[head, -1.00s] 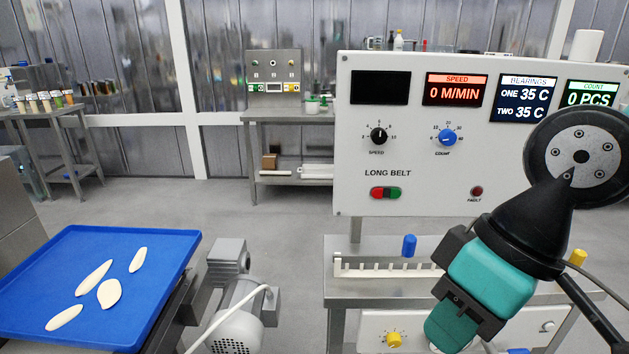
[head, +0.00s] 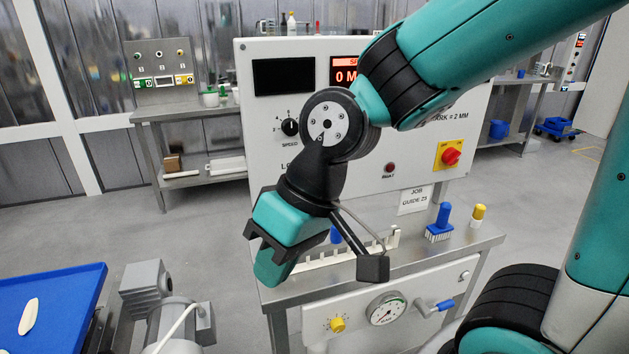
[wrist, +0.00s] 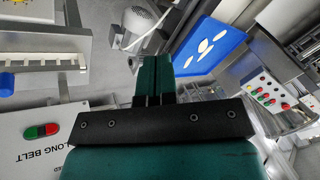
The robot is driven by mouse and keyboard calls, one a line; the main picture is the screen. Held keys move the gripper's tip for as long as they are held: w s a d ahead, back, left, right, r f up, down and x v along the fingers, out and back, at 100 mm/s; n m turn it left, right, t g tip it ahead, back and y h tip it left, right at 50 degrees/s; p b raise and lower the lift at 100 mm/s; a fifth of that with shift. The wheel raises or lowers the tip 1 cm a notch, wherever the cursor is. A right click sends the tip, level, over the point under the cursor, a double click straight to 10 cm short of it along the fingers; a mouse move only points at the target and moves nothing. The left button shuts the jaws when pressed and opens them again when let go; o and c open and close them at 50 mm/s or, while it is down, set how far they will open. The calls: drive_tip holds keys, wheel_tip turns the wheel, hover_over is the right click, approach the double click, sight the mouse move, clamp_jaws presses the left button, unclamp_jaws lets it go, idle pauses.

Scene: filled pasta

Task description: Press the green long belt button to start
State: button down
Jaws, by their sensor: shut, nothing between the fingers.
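The panel's red-and-green long belt button (wrist: 41,131) shows at the lower left of the wrist view, green half on the left, above the upside-down "LONG BELT" label. In the head view my arm hides the button on the white control panel (head: 215,352) stand's upright face. My gripper (head: 268,276) hangs in front of the panel in the head view, angled down and left. In the wrist view its teal fingers (wrist: 153,72) are shut together and empty, apart from the button and pointing away from the panel.
A red-and-yellow switch (head: 450,153) is at the panel's right. A motor (head: 165,300) and a blue tray (head: 62,290) with pasta stand at the lower left.

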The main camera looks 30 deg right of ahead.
drive_tip(key=w+d+f+m+t+p, duration=0.25)
drive_tip(key=w+d+m, duration=0.3)
drive_tip(key=w, duration=0.45)
drive_tip(key=w+d+f+m+t+h, duration=0.1)
drive_tip(key=w+d+f+m+t, duration=0.1)
drive_tip(key=d+f+m, duration=0.1)
drive_tip(key=w+d+f+m+t+h+p, duration=0.1)
drive_tip(key=w+d+f+m+t, duration=0.1)
drive_tip(key=d+m, duration=0.3)
drive_tip(key=w+d+f+m+t+h+p, duration=0.1)
drive_tip(key=w+d+f+m+t+h, duration=0.1)
drive_tip(key=d+m, duration=0.3)
drive_tip(key=w+d+f, duration=0.1)
drive_tip(key=d, duration=0.2)
drive_tip(key=shift+d+f, duration=0.4)
drive_tip(key=shift+w, duration=0.1)
drive_tip(key=w+d+p, duration=0.2)
drive_tip(key=w+p, duration=0.1)
drive_tip(key=w, duration=0.5)
drive_tip(key=shift+w+d, duration=0.15)
drive_tip(key=shift+w, duration=0.1)
drive_tip(key=shift+w+d, duration=0.1)
drive_tip(key=shift+w, duration=0.25)
